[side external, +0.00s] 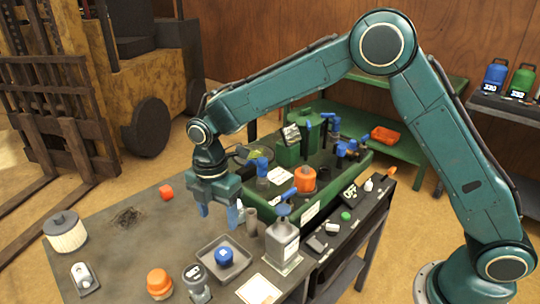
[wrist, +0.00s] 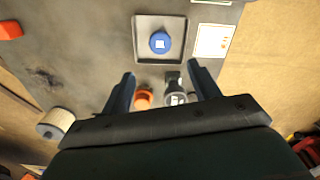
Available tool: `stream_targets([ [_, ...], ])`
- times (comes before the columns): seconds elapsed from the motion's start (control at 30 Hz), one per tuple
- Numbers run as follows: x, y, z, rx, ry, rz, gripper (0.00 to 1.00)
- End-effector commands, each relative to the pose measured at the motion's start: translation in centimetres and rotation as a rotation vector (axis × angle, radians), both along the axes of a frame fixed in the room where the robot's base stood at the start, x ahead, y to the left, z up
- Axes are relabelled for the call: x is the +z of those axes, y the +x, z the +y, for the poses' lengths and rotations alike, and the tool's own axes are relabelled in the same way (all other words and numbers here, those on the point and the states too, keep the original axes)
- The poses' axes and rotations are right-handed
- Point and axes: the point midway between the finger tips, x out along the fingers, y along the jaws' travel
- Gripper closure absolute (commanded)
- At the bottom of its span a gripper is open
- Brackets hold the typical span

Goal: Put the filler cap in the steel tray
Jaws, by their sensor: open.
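A blue cap with a pale square on top, which looks like the filler cap (side external: 224,256), sits inside the square steel tray (side external: 206,256) on the grey bench. In the wrist view the blue cap (wrist: 160,43) lies near the middle of the tray (wrist: 140,24). My gripper (side external: 218,212) is open and empty, fingers pointing down above the bench. In the wrist view its fingers (wrist: 160,75) stand apart with nothing gripped; the tray shows beyond their tips. The cap is clear of both fingers.
An orange-topped jar (side external: 158,283) and a grey fitting (side external: 196,283) stand near the tray. A metal can (side external: 283,242) and a white card (side external: 259,290) are right of it. A filter (side external: 65,232) and red block (side external: 166,192) lie left. A green machine (side external: 318,188) stands behind.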

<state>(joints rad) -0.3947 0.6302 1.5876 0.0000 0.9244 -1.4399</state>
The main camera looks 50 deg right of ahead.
Motion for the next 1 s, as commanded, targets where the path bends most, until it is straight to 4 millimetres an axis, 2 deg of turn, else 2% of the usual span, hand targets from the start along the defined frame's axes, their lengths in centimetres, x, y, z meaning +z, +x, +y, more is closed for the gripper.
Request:
stream_targets([
  [0.33, 0.1, 0.0, 0.0, -0.003, 0.0, -0.001, 0.39],
  [0.47, 0.8, -0.2, -0.4, -0.026, 0.004, -0.009, 0.39],
  [0.57, 2.0, -0.5, -1.1, -0.073, 0.01, -0.021, 0.39],
  [0.77, 5.9, -2.1, -3.7, -0.24, 0.031, -0.063, 0.39],
  [1.0, 11.0, -5.5, -7.5, -0.508, 0.074, -0.124, 0.39],
])
